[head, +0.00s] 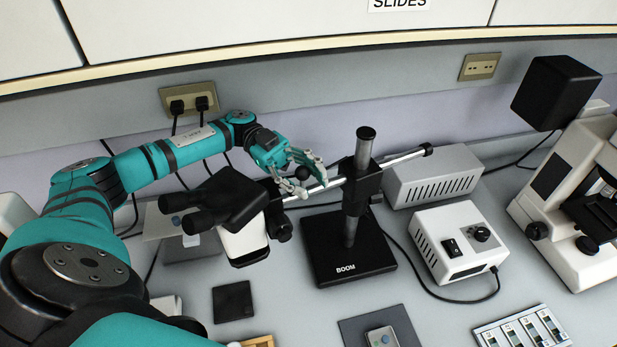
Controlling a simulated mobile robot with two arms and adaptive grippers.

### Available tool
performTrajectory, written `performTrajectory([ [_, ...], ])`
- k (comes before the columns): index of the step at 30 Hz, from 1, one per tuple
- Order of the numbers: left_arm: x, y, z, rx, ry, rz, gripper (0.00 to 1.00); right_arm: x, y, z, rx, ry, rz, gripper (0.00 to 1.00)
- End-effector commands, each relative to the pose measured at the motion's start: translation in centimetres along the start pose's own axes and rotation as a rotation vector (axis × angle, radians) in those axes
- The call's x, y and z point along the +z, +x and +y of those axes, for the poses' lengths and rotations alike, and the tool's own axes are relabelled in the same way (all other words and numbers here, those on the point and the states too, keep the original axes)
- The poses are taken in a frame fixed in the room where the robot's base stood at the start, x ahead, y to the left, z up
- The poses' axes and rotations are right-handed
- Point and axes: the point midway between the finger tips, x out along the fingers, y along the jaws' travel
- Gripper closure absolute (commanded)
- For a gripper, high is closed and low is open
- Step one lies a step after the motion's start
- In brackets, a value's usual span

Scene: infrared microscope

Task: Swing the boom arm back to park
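The boom stand (348,250) has a black base marked BOOM and an upright post. Its silver boom arm (402,158) runs through a black clamp on the post, with a black cap at the right end. The microscope head (228,205) with black eyepieces hangs at the left end. My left gripper (312,187) reaches over the boom between the microscope head and the post. My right gripper is not in view.
A vented grey box (433,178) stands behind the boom's right end, and a white control box (458,242) stands right of the base. Another white microscope (572,205) is at the far right. A slide tray (522,330) and dark pad (233,301) lie in front. Cables cross the bench.

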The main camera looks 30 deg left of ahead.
Motion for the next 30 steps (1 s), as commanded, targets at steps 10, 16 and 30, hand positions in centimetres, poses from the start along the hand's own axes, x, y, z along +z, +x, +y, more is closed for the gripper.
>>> performTrajectory([
  [10, -0.2, -0.1, -0.1, -0.003, 0.004, 0.000, 0.63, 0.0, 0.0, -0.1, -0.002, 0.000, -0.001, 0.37],
  [16, -0.3, -0.1, -0.2, -0.003, 0.005, 0.001, 0.63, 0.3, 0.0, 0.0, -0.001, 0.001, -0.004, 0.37],
  [30, -7.4, -0.1, -1.5, -0.004, 0.009, -0.001, 0.63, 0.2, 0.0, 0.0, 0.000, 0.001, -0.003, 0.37],
])
